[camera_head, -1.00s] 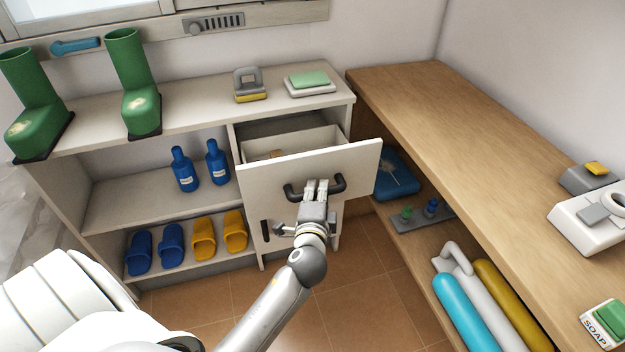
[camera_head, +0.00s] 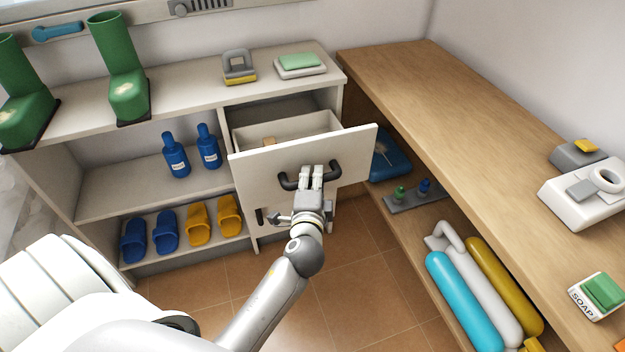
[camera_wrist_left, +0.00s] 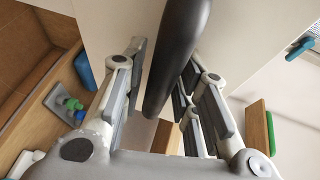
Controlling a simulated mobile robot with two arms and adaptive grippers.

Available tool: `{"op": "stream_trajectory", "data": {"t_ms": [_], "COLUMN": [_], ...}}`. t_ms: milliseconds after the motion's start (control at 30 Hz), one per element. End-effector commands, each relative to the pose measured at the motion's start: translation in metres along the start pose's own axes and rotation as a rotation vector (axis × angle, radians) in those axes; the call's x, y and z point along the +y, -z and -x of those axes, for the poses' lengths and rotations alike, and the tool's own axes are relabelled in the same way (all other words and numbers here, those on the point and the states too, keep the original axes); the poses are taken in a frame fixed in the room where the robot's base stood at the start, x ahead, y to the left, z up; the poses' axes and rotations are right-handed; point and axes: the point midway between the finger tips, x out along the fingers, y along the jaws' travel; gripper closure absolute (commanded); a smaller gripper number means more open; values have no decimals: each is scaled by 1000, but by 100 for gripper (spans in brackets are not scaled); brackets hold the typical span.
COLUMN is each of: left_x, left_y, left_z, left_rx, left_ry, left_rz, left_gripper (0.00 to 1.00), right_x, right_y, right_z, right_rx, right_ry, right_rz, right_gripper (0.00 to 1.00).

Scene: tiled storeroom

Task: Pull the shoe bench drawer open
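The shoe bench (camera_head: 190,88) is a pale cabinet against the back wall. Its upper right drawer (camera_head: 345,150) stands partly open, with its front panel out from the cabinet and its inside showing from above. A small tan item (camera_head: 269,141) lies in it. A dark bar handle (camera_head: 337,176) is on the drawer front. In the left wrist view the dark handle (camera_wrist_left: 178,55) runs between the finger pads. My right gripper is not in view.
A wooden counter (camera_head: 430,100) runs along the right side, with bottles (camera_head: 470,300) on its lower shelf. Green boots (camera_head: 122,75) stand on the bench top; blue bottles (camera_head: 175,155) and slippers (camera_head: 165,232) fill its shelves. Tiled floor (camera_head: 350,270) in front is clear.

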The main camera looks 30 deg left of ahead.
Motion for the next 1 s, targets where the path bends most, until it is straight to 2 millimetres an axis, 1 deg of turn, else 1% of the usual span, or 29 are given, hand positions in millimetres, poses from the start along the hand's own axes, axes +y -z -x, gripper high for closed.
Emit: {"op": "stream_trajectory", "data": {"t_ms": [67,167,267,500,700,833,1000], "left_x": [0,0,1,1,1,1,0], "left_y": [0,0,0,0,0,0,0], "left_z": [2,11,27,75,105,116,120], "left_rx": [0,1,0,-1,0,0,0], "left_ry": [0,-1,-2,-5,-3,-2,-1], "left_rz": [0,2,2,1,0,0,1], "left_gripper": [72,72,72,72,72,72,72], "right_x": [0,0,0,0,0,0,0], "right_y": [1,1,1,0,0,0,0], "right_z": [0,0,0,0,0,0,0], "right_rx": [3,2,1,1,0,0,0], "right_ry": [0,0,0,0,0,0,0], "right_rz": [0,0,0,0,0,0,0], "right_gripper": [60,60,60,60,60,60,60]}}
